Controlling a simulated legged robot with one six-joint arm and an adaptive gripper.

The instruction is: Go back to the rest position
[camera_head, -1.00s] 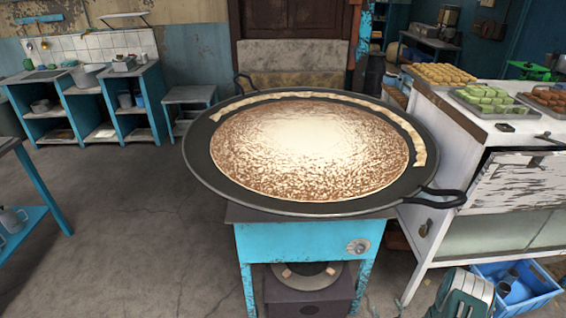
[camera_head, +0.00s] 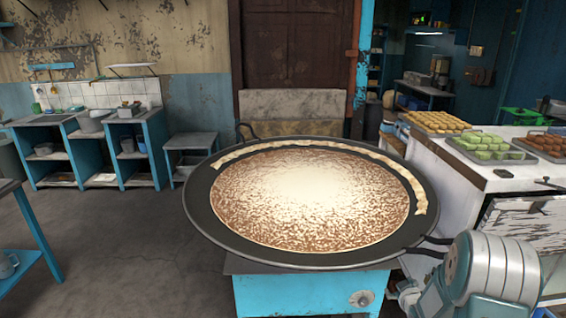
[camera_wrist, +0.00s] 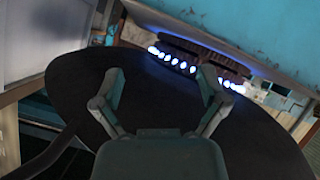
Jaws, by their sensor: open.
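My gripper (camera_wrist: 160,88) shows in the wrist view with its two fingers spread apart and nothing between them. Behind the fingers is the dark underside of the wide pan (camera_wrist: 75,95), with a row of blue burner flames (camera_wrist: 172,60) beyond. In the head view the black pan (camera_head: 200,205) sits on a blue stove (camera_head: 290,295) and holds pale, brown-speckled milk (camera_head: 310,200). A pale strip of milk skin (camera_head: 420,195) lines its far and right rim. My arm shows at the lower right of the head view, near the pan's right handle; the gripper itself is out of that view.
A white counter (camera_head: 450,180) stands right of the pan, with trays of green sweets (camera_head: 485,145) and brown sweets (camera_head: 545,145). Blue shelves (camera_head: 50,165) and a small table (camera_head: 190,142) stand back left. The floor (camera_head: 110,240) left of the stove is clear.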

